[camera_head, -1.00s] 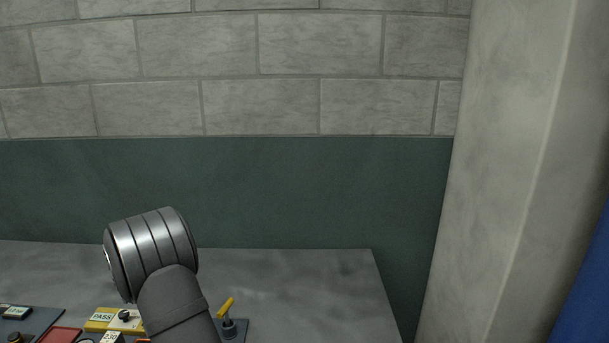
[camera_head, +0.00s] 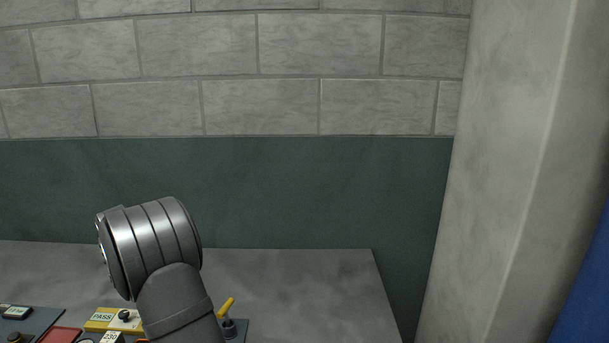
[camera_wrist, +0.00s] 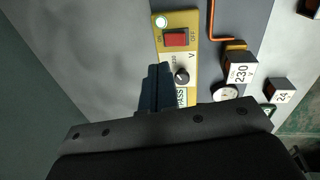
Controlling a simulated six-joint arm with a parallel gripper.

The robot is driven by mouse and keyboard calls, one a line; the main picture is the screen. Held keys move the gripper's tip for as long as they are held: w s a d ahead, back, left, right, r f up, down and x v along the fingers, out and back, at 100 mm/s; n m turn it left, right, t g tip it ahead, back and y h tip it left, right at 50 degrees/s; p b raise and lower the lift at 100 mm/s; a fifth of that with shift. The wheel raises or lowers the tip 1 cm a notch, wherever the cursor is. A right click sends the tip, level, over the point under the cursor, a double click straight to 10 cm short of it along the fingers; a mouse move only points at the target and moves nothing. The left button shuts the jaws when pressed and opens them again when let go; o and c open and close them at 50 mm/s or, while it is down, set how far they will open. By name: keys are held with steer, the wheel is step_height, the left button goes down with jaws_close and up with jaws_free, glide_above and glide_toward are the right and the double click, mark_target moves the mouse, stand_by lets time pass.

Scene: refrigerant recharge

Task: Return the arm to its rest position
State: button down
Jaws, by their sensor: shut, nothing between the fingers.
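My gripper (camera_wrist: 155,88) shows in the wrist view with its fingers together and nothing between them. It hangs above the grey bench, beside a yellow-edged panel (camera_wrist: 178,50). The panel carries a red ON/OFF switch (camera_wrist: 176,39), a black knob (camera_wrist: 181,77) and a green PASS label, partly hidden by my gripper. In the head view my arm rises over the bench at the lower left, and the gripper itself is out of that picture.
The grey bench top (camera_head: 300,285) is clear to the right. A yellow-handled valve (camera_head: 227,310) stands beside my arm. A box marked 230 (camera_wrist: 240,72) and one marked 24 (camera_wrist: 280,93) sit near an orange pipe (camera_wrist: 212,22). A pale column (camera_head: 510,170) stands at right.

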steer(key=s+d+r+n+t+y, duration=0.1)
steer(key=s+d+r+n+t, duration=0.1)
steer(key=s+r+n, duration=0.4)
steer(key=s+d+r+n+t+y, duration=0.1)
steer(key=s+d+r+n+t, duration=0.1)
steer(key=s+r+n, duration=0.5)
step_height(320, 180, up, 4)
steer(key=n, duration=0.8)
steer(key=shift+s+d, duration=0.3)
steer(key=shift+d, duration=0.1)
steer(key=w+a+f+m+g+h, duration=0.1)
steer(key=w+a+f+m, duration=0.2)
steer(key=w+f+m, duration=0.4)
steer(key=shift+w+a+f+m+g, duration=0.25)
steer(key=shift+w+f+m+g, duration=0.15)
steer(key=shift+m, duration=1.8)
steer(key=shift+r, duration=0.1)
